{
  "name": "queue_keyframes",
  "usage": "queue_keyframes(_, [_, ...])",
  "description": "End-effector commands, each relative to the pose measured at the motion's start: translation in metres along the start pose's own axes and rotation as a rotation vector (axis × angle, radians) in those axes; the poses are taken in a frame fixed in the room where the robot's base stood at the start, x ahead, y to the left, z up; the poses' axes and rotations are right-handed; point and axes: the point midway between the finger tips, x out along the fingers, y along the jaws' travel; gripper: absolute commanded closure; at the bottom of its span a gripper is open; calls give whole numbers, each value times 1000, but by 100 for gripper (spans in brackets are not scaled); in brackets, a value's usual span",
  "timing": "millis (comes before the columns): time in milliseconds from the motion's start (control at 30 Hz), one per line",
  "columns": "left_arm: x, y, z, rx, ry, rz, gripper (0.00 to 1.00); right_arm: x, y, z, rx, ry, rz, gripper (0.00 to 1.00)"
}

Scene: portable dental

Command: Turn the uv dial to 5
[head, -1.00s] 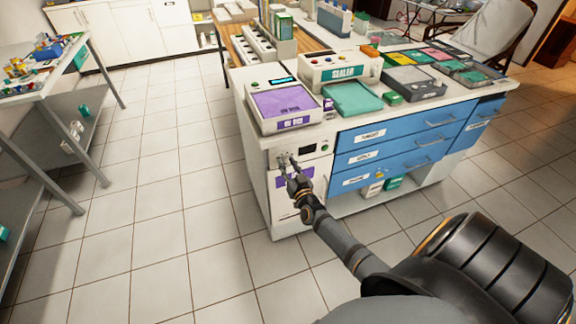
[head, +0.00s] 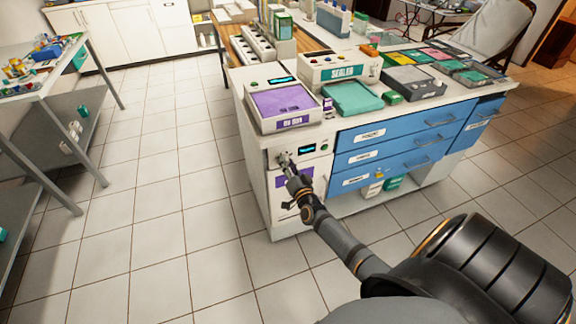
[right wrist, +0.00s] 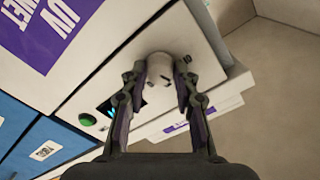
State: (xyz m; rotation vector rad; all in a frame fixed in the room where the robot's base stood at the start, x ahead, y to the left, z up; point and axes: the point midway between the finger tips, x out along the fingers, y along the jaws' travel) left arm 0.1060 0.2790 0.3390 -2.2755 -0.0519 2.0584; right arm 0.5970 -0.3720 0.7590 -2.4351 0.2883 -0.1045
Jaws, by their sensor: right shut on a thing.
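The uv dial (right wrist: 159,66) is a pale round knob on the white control panel of the uv cabinet (head: 283,218). In the right wrist view it sits between my right gripper's fingertips (right wrist: 160,82), one finger on each side. In the head view my right gripper (head: 284,161) reaches the panel and hides most of the dial. It is shut on the dial. A display (head: 307,149) beside the dial glows cyan, but its reading is too small to tell. The purple cabinet label (right wrist: 48,32) is partly cut off. My left gripper is not in view.
A green button (right wrist: 87,119) lies beyond the display on the same panel. Blue drawers (head: 400,146) adjoin on the right. A purple-topped device (head: 283,102) and a sealer (head: 340,72) stand on the counter above. The tiled floor to the left is open.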

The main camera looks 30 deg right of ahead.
Motion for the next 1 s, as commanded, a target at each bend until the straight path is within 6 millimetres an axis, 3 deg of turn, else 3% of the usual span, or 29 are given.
queue_keyframes(400, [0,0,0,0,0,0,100,0,0,0,6,-1,0,100])
queue_keyframes(433, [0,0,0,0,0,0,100,0,0,0,6,-1,0,68])
queue_keyframes(567, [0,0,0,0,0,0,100,0,0,0,6,-1,0,50])
queue_keyframes(867, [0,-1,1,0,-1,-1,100,-1,0,0,6,-1,0,48])
queue_keyframes(1000, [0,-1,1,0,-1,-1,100,-15,1,1,5,-2,1,48])
